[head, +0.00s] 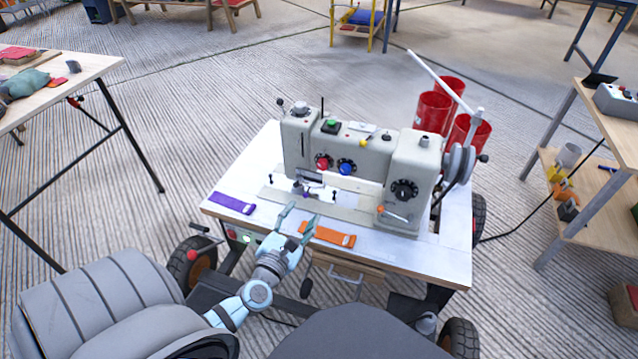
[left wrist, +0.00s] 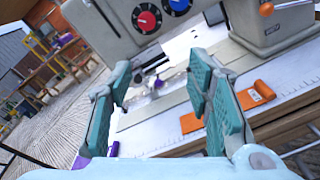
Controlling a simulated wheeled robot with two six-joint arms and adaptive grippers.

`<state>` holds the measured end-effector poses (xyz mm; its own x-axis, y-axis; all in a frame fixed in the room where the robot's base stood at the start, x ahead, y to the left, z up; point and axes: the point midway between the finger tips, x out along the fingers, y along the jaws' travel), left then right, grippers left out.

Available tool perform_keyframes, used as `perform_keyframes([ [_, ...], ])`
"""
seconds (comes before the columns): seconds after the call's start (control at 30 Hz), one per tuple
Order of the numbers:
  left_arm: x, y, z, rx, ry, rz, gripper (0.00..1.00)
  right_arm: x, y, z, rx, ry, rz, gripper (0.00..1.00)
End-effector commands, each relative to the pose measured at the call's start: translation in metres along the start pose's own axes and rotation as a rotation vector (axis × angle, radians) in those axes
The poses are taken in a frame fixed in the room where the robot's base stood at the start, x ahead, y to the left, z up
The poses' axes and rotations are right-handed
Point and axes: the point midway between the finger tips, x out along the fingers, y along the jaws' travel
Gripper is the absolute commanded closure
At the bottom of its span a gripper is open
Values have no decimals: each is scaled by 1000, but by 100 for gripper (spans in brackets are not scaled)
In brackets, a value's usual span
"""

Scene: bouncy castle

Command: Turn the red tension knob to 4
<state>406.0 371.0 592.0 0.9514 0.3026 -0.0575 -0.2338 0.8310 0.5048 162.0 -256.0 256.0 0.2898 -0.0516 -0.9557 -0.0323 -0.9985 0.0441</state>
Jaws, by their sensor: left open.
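The red tension knob (head: 324,162) sits on the front face of the sewing machine (head: 345,146), left of the blue knob (head: 346,167). In the left wrist view the red knob (left wrist: 146,18) is near the top, with white marks on its dial; I cannot read its setting. My left gripper (head: 299,212) is open and empty over the table's front edge, in front of and below the red knob, apart from it. Its two teal fingers (left wrist: 158,85) show in the left wrist view. My right gripper is not in view.
A purple strap (head: 232,203) and an orange strap (head: 328,235) lie on the white machine table (head: 440,262), either side of my left gripper. A workbench (head: 60,85) stands left, shelves (head: 590,165) right.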

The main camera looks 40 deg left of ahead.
Motion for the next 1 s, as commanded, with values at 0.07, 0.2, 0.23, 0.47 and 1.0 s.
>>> perform_keyframes([
  [0.07, 5, 6, 4, -191, -33, 41, 54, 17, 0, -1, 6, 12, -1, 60],
  [0.2, 21, 14, 16, -278, -45, 54, 54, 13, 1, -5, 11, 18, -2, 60],
  [0.23, 27, 14, 17, -276, -45, 54, 54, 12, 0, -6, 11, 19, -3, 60],
  [0.47, 94, 16, 20, -274, -46, 52, 54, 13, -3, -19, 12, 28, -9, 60],
  [1.0, 150, 19, 22, -270, -42, 48, 54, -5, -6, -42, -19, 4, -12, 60],
])
